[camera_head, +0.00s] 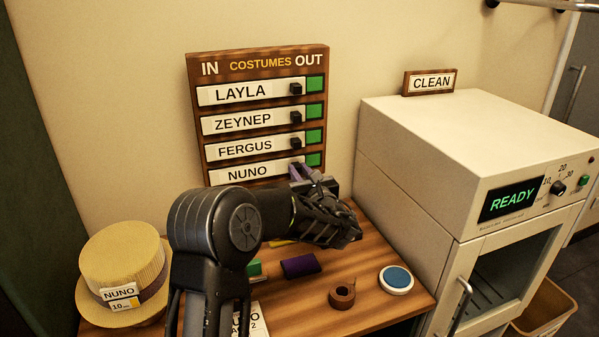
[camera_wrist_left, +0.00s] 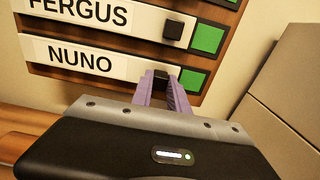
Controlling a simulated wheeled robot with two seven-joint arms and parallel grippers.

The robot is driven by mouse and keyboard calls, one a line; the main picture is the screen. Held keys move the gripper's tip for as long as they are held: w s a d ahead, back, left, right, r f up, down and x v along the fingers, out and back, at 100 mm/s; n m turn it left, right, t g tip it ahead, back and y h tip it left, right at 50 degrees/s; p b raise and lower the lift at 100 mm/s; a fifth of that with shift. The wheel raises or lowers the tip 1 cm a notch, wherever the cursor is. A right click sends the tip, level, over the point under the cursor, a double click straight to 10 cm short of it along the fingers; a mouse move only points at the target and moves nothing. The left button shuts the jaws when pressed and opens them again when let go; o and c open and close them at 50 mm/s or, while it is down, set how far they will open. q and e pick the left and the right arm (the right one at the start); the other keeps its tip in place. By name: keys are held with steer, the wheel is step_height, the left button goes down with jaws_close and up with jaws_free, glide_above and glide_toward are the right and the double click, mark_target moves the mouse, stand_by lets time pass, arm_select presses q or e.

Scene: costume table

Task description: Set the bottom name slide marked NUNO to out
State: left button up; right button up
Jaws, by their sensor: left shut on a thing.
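The costumes board (camera_head: 320,58) hangs on the wall, with IN at its upper left and OUT at its upper right. The bottom slide marked NUNO (camera_head: 248,174) has its white plate toward the left and green showing at its right end. It also shows in the left wrist view (camera_wrist_left: 85,58), with the green patch (camera_wrist_left: 191,80) right of its black knob (camera_wrist_left: 161,76). My left gripper (camera_head: 300,172) is at that knob, its purple fingers shut on it, one on each side; it shows in the left wrist view too (camera_wrist_left: 163,90). My right gripper is not in view.
The slides LAYLA (camera_head: 241,93), ZEYNEP (camera_head: 243,121) and FERGUS (camera_head: 245,148) sit above, all with green at the right. A straw hat (camera_head: 125,255), tape roll (camera_head: 342,293) and blue-topped round tin (camera_head: 397,279) are on the table. A white cabinet (camera_head: 440,150) stands at right.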

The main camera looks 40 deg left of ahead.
arm_select(q)
jaws_close()
steer(key=shift+w, duration=0.1)
stand_by(0.8)
